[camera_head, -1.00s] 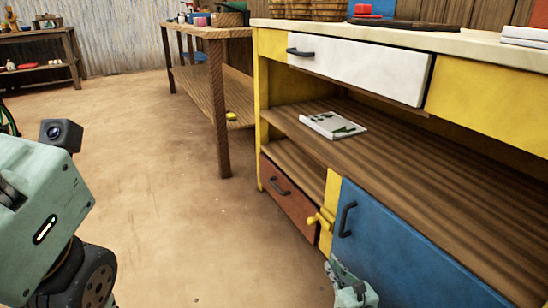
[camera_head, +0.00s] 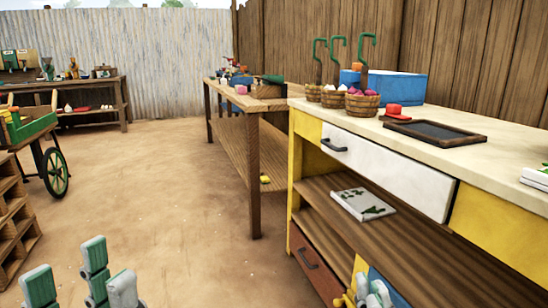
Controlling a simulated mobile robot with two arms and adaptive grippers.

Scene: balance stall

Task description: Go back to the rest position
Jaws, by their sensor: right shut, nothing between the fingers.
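My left gripper (camera_head: 72,262) shows at the bottom left, with pale green fingers pointing up. There is a clear gap between the left finger and the two on the right, and nothing shows between them. My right gripper (camera_head: 373,290) is at the bottom edge right of centre, its fingers shut together with nothing in them. It is close to the yellow latch (camera_head: 345,299) by the cabinet's blue door; I cannot tell whether they touch. The lower parts of both grippers are cut off.
The yellow cabinet (camera_head: 305,127) fills the right, with baskets (camera_head: 362,104), a blue crate (camera_head: 400,86) and a dark tray (camera_head: 433,132) on top. A booklet (camera_head: 362,204) lies on its shelf. A green cart (camera_head: 33,128) and wooden pallets (camera_head: 12,215) stand left. Bare floor lies between.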

